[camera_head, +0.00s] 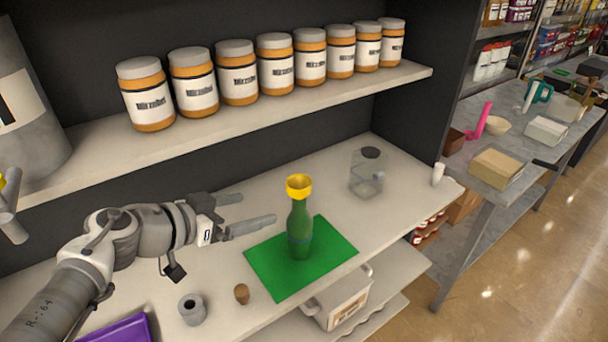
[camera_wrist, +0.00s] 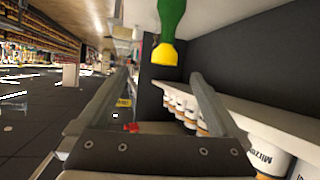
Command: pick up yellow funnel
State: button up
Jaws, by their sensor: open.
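The yellow funnel (camera_head: 299,186) sits on the mouth of a green bottle (camera_head: 300,232), which stands upright on a green mat (camera_head: 266,265). My gripper (camera_head: 258,209) is open and empty, to the left of the bottle and a little lower than the funnel in the picture. Its fingers point toward the bottle, apart from it. In the wrist view, which appears upside down, the funnel (camera_wrist: 165,54) hangs below the green bottle (camera_wrist: 171,20) at the top. It shows beyond and between the fingers of my gripper (camera_wrist: 158,78).
A clear container with a dark cap (camera_head: 367,175) stands right of the mat. A cork (camera_head: 241,293), a grey ring (camera_head: 192,309) and a purple item (camera_head: 120,328) lie at the front left. A shelf (camera_head: 250,107) with several jars overhangs the back.

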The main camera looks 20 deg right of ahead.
aim_at(300, 187)
jog(key=shift+t, duration=0.3)
jog(key=p+x, duration=0.1)
jog(key=x, duration=0.4)
jog(key=r+x, duration=0.1)
jog(key=x, duration=0.5)
jog(key=w+p+x, duration=0.1)
jog(key=x, duration=0.4)
jog(key=shift+w+d+r+p, duration=0.1)
jog(key=shift+d+p, duration=0.15)
jog(key=shift+p, duration=0.1)
jog(key=c, duration=1.3)
